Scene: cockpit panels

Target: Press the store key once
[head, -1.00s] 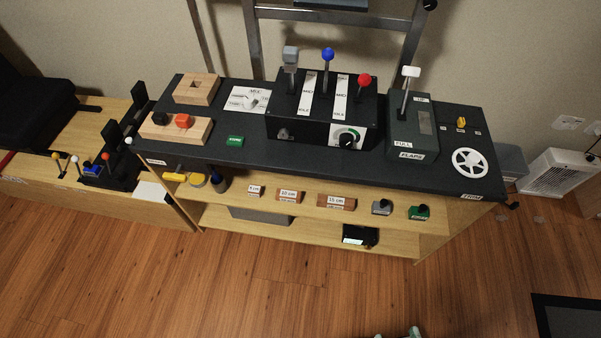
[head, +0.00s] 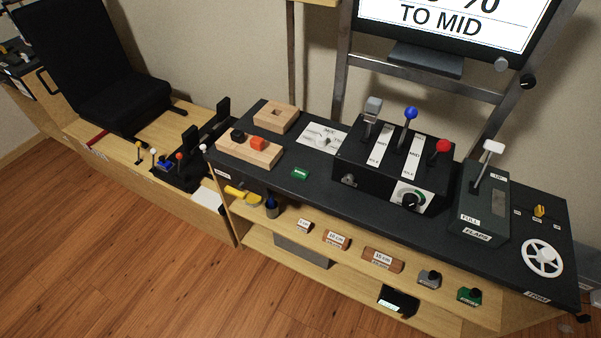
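No label that I can read as "store" shows in the head view. A small green block (head: 300,173) with an unreadable label lies on the dark console top (head: 315,200), left of the black lever box. A green block with a black knob (head: 470,295) sits on the shelf below, at the right. A dark device with a small lit screen (head: 397,300) lies on the lower shelf. I cannot tell whether any of these bears the store key. My gripper is not in view.
The lever box (head: 388,165) has grey, blue and red knobs. A flaps unit (head: 482,212) and white trim wheel (head: 543,257) stand at right. A screen (head: 448,22) reads "TO MID". A black seat (head: 95,65) is at left. Wood floor (head: 120,270) in front is clear.

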